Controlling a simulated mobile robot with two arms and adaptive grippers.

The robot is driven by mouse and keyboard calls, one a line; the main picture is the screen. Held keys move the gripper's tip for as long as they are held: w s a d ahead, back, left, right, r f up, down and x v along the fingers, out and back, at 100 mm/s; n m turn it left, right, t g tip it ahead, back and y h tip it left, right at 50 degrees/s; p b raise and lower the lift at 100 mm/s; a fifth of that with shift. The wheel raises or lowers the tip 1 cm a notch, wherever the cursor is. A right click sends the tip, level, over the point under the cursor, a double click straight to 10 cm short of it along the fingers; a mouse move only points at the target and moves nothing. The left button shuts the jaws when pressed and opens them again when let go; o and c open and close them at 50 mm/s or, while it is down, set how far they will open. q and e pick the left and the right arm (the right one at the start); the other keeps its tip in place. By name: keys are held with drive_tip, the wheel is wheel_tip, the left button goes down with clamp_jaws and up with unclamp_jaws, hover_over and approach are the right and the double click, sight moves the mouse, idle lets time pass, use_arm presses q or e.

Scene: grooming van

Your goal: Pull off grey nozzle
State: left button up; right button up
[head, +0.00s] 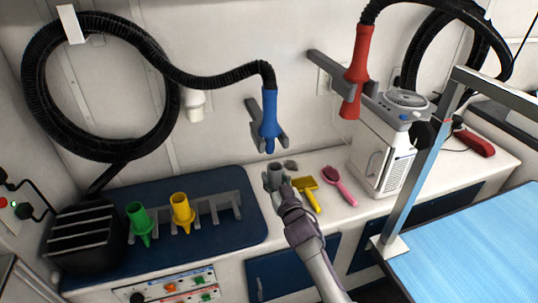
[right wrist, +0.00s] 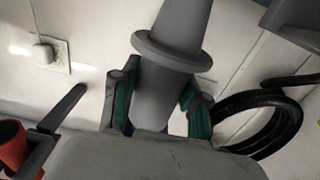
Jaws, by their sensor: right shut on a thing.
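The grey nozzle (head: 277,173) is in my right gripper (head: 274,184), in front of the white counter. In the right wrist view the nozzle (right wrist: 168,90) has a flange and a tapered part, and sits between the two teal-padded fingers (right wrist: 160,108). The blue hose end (head: 269,120) hangs in a grey wall holder above the gripper. A gap shows between the blue hose end and the grey nozzle. The gripper hides the nozzle's lower part in the head view. My left gripper is in neither view.
A green nozzle (head: 139,220) and a yellow nozzle (head: 182,210) stand in a grey rack (head: 226,202) with free slots. A yellow brush (head: 307,190) and a pink brush (head: 338,183) lie right of the gripper. A red hose handle (head: 356,72) hangs near a white machine (head: 380,150).

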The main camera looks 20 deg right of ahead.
sight(277, 183)
drive_tip(key=shift+s+d+p, duration=0.1)
drive_tip(key=shift+s+p, duration=0.85)
drive_tip(key=shift+s, duration=1.2)
